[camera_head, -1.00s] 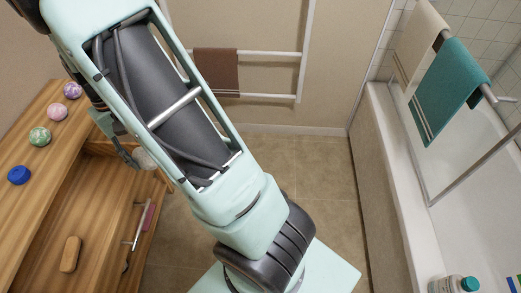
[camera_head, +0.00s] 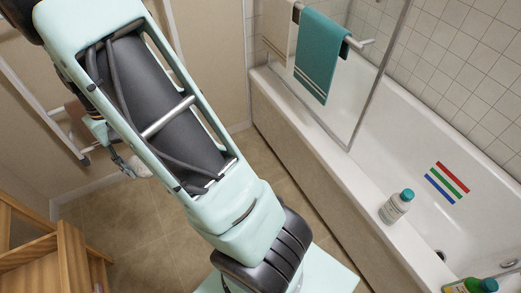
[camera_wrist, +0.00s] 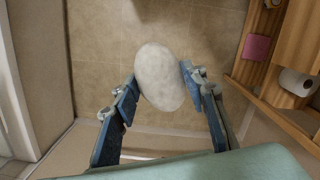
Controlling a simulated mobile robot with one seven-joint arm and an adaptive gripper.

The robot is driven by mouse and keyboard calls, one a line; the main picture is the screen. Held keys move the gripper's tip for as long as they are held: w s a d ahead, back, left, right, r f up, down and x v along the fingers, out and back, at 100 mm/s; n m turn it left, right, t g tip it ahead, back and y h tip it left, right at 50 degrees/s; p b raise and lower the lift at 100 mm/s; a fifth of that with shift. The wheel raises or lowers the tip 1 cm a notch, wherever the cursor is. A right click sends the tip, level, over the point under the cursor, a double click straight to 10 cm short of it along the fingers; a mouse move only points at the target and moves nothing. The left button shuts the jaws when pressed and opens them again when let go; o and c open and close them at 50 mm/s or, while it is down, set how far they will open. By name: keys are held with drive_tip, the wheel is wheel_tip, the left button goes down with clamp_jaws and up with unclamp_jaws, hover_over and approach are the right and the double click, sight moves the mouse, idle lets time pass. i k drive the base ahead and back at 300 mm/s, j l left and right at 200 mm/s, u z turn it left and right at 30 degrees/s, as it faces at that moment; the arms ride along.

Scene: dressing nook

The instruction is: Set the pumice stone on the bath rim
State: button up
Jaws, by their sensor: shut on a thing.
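The pumice stone is a pale, rounded oval; it shows clearly in the wrist view (camera_wrist: 160,77) and partly behind my arm in the head view (camera_head: 142,168). My gripper (camera_wrist: 158,95) is shut on it, one blue-padded finger on each side, and holds it above the tiled floor. In the head view my gripper (camera_head: 128,163) is at the left, well away from the bath. The white bath rim (camera_head: 350,178) runs diagonally down the right half of the head view.
A bottle with a teal cap (camera_head: 396,206) stands on the rim, and a green bottle (camera_head: 470,286) is at bottom right. A glass screen and teal towel (camera_head: 321,55) stand over the rim's far part. Wooden furniture (camera_head: 70,258) is at lower left. The rim between screen and bottle is clear.

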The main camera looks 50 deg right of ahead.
sight(412, 249)
drive_tip(key=z, duration=4.45)
drive_tip(key=i+l+z, duration=0.1)
drive_tip(key=i+z, duration=0.2)
drive_tip(key=i, duration=0.35)
